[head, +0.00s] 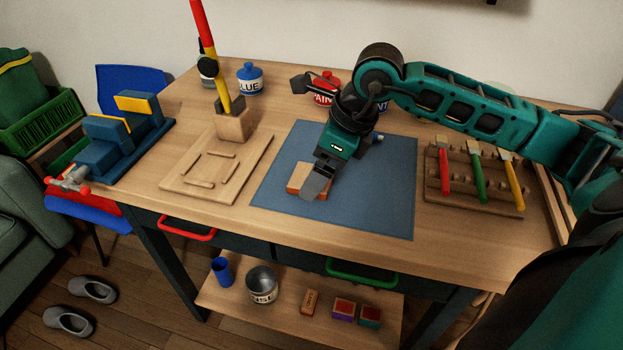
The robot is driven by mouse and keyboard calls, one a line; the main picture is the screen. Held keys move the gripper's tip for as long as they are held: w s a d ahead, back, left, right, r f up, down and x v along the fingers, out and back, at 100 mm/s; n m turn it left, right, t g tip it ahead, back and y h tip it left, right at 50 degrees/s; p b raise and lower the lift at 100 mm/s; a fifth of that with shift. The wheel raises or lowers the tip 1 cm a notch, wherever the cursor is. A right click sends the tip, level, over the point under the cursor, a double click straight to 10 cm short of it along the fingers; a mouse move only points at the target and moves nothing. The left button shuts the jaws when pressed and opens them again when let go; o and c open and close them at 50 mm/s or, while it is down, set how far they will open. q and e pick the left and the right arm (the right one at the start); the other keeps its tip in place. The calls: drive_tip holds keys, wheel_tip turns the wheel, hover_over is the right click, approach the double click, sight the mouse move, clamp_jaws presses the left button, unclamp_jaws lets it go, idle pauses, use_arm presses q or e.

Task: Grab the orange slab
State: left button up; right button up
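The orange slab (296,180) lies on the blue mat (390,210) in the middle of the workbench, in the head view. My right arm reaches in from the right, and its gripper (316,185) points down over the slab. A grey finger covers the slab's right and front part. Whether the fingers touch the slab, and how far apart they are, is hidden. My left gripper is not in view.
A wooden board (215,175) lies left of the mat, with a block and a red-yellow rod at its back. A blue vise (125,120) stands at the far left. A rack (470,195) with several coloured tools is on the right. The mat's front right is clear.

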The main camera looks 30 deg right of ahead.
drive_tip(key=shift+w+a+f, duration=0.15)
drive_tip(key=shift+w+f, duration=0.05)
drive_tip(key=shift+f, duration=0.45)
drive_tip(key=shift+c, duration=0.5)
drive_tip(key=c, duration=1)
drive_tip(key=shift+o, duration=0.2)
drive_tip(key=shift+r, duration=0.2)
